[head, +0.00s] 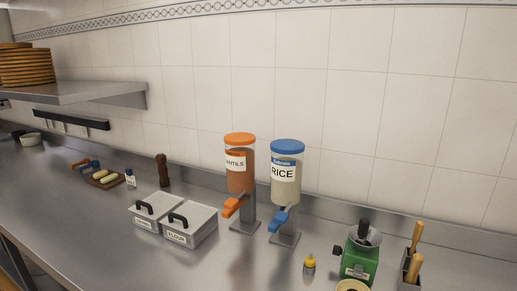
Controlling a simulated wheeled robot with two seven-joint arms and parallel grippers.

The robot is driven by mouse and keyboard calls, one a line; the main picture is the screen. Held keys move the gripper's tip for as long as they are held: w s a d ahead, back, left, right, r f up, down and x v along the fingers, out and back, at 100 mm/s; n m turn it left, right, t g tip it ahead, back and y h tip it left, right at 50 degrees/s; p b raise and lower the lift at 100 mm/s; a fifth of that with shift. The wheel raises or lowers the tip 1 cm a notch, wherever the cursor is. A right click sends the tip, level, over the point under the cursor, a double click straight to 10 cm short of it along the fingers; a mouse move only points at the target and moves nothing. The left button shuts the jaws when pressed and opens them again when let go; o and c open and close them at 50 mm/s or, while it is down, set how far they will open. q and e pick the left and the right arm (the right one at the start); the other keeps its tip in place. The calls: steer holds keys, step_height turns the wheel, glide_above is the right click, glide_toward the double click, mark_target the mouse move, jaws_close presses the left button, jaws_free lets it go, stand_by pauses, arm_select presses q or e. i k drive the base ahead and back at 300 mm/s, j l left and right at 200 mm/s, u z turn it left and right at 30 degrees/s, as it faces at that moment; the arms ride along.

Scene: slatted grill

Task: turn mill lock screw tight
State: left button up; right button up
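A green mill (358,268) stands on the steel counter at the lower right. It has a grey funnel-shaped top (367,236) with a dark upright piece in it. A small dark knob (338,250) sticks out from its left side and looks like a screw head. I cannot tell how tight it is. A label is on the mill's front, too small to read. Neither of my grippers shows in the head view.
A holder (409,284) with wooden-handled tools stands right of the mill. A yellow-topped bottle (309,264) and a pale round dish (351,286) are near it. Lentils (239,180) and rice (286,185) dispensers, lidded bins (190,224) and a brown pepper mill (162,170) stand further left.

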mark_target(337, 250)
steer(key=j+z, duration=1.35)
steer(key=j, duration=0.15)
steer(key=k, duration=0.05)
